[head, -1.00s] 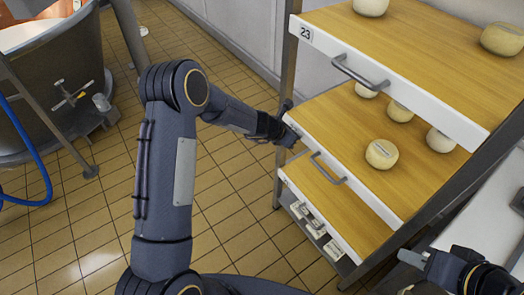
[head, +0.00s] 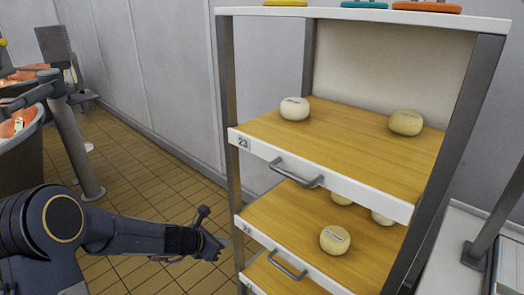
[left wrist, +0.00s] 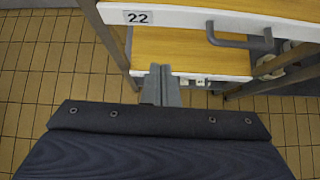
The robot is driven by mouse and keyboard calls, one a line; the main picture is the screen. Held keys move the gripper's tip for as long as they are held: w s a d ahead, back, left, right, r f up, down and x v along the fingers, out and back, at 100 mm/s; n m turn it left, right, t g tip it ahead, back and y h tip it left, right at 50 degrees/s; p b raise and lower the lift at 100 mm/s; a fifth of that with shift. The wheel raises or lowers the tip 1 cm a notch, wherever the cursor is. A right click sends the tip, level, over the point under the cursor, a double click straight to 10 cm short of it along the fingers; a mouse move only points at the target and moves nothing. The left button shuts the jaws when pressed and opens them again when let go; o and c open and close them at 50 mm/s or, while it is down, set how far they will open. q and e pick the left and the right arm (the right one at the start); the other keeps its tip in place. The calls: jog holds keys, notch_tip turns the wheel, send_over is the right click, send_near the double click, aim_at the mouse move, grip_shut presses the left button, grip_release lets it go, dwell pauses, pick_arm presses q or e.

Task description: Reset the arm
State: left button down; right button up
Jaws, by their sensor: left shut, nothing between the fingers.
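My left arm comes in from the left in the head view. My left gripper (head: 222,243) is beside the left post of the shelf rack, near the shelf marked 22. In the left wrist view its fingers (left wrist: 160,85) are together with nothing between them. The board of shelf 22 (left wrist: 220,18) lies just ahead of the fingers, with its handle to the right. My right gripper is outside both current views.
The rack has wooden pull-out shelves; shelf 23 (head: 340,150) bears two pale cheeses, and shelf 22 (head: 290,225) bears several. Coloured items lie on the rack top (head: 350,13). A copper vat (head: 20,130) stands far left. The tiled floor (head: 130,175) between is clear.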

pick_arm(q)
jog(key=s+r+m+h, duration=0.2)
jog(key=s+r+m, duration=1.2)
jog(key=s+r, duration=0.1)
jog(key=s+a+f+m+g+y, duration=0.1)
jog(key=s+a+m+y, duration=0.1)
jog(key=s+m, duration=0.4)
jog(key=s+a+f+m+y, duration=0.1)
jog(key=s+m, duration=0.5)
jog(key=s, duration=0.6)
jog(key=shift+s+a+f+g+y, duration=0.2)
jog(key=shift+a+g+y, duration=0.2)
jog(key=shift+a+y, duration=0.35)
jog(key=shift+a, duration=0.1)
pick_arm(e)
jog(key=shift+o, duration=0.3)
